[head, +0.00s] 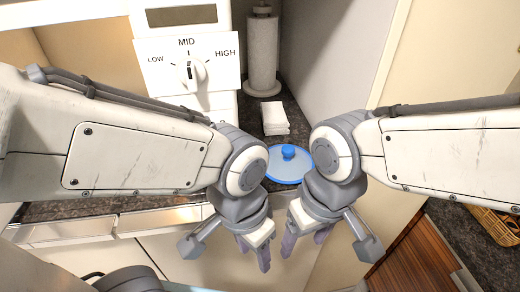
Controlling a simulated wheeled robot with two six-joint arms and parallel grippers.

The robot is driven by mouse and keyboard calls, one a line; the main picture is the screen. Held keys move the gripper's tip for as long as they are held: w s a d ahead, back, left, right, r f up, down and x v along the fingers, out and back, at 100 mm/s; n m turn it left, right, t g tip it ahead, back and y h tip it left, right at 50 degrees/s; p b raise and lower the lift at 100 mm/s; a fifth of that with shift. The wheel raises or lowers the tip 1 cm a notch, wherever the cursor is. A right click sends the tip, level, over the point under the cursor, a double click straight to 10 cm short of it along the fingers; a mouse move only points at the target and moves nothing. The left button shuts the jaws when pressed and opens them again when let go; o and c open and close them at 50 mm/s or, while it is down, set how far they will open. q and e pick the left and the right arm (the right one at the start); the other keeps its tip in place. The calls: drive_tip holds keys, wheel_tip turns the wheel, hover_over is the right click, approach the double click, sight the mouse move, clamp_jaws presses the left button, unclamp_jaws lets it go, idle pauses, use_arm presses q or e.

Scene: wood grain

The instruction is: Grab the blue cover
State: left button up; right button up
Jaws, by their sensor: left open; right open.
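The blue cover (288,169) is a round, flat lid with a translucent pale middle, a blue rim and a blue knob on top. It lies on the dark speckled counter near its front edge, between my two wrists. My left gripper (254,258) hangs in front of the counter, below and left of the cover, open and empty. My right gripper (302,246) hangs below and right of it, also open and empty. Neither gripper touches the cover. My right wrist comes close to the cover's right side in the picture.
A stack of white napkins (275,117) lies behind the cover. A paper towel roll on a stand (262,52) is further back. A white appliance with a LOW-MID-HIGH dial (189,72) stands at the back left. A wicker basket (498,224) is at the far right.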

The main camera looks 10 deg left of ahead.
drive_tip(key=w+a+r+m+t, duration=0.1)
drive_tip(key=w+a+r+m, duration=0.2)
drive_tip(key=w+r, duration=0.35)
drive_tip(key=m+t+h, duration=0.1)
drive_tip(key=m+h, duration=0.1)
drive_tip(key=m, duration=0.4)
approach(288, 148)
drive_tip(key=x, duration=0.4)
drive_tip(key=shift+d+f, duration=0.3)
drive_tip(key=shift+d, duration=0.05)
drive_tip(key=p+x, duration=0.1)
drive_tip(key=x, duration=0.1)
drive_tip(key=p+x, duration=0.1)
drive_tip(key=x, duration=0.2)
drive_tip(key=shift+a, duration=0.25)
drive_tip(key=shift+w+f, duration=0.15)
drive_tip(key=shift+f, duration=0.2)
drive_tip(key=shift+c, duration=0.3)
clamp_jaws()
